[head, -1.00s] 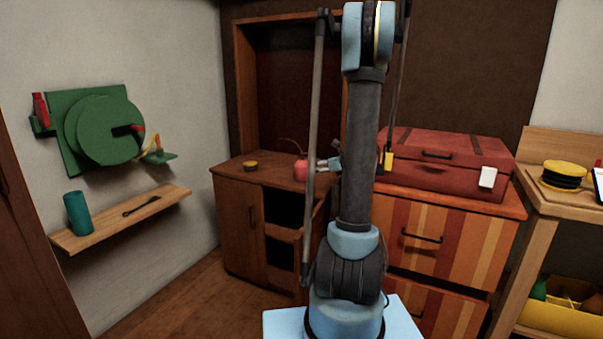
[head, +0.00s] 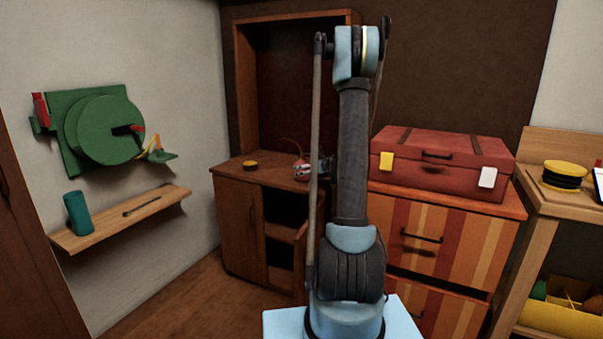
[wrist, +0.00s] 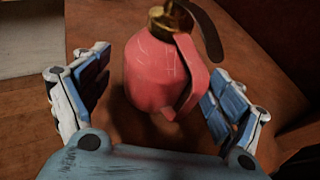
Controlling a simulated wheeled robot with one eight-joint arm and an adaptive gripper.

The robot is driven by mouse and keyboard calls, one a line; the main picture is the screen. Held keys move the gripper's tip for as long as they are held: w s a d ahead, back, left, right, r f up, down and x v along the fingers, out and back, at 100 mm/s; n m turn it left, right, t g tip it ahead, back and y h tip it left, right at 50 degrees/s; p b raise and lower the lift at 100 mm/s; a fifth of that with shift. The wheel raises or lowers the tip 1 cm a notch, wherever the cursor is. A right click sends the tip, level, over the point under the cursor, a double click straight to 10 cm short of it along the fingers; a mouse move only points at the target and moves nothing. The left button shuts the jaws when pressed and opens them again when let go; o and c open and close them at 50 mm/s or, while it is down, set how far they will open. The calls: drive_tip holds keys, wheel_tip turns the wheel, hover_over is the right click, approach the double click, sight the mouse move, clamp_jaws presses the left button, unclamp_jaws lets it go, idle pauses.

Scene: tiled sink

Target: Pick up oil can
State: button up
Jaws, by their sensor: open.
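The oil can is red with a brass-coloured top and a side handle. In the wrist view the oil can (wrist: 155,75) stands on the brown wooden surface between the two fingers of my gripper (wrist: 158,100). The fingers are open, one on each side, with a gap to the body on the left; the right finger is close to the handle. In the head view the oil can (head: 298,166) sits on the cabinet top, partly covered by my gripper (head: 306,172). My arm hides part of that area.
The wooden cabinet (head: 238,220) has a small yellow-and-black round item (head: 250,165) on its top left. A red suitcase (head: 440,170) lies on the striped drawers (head: 420,245) to the right. A high back panel rises behind the cabinet top.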

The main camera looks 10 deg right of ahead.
drive_tip(key=x, duration=0.4)
drive_tip(key=shift+a+f, duration=0.1)
drive_tip(key=shift+a, duration=0.1)
drive_tip(key=c, duration=1.4)
drive_tip(key=shift+c, duration=0.2)
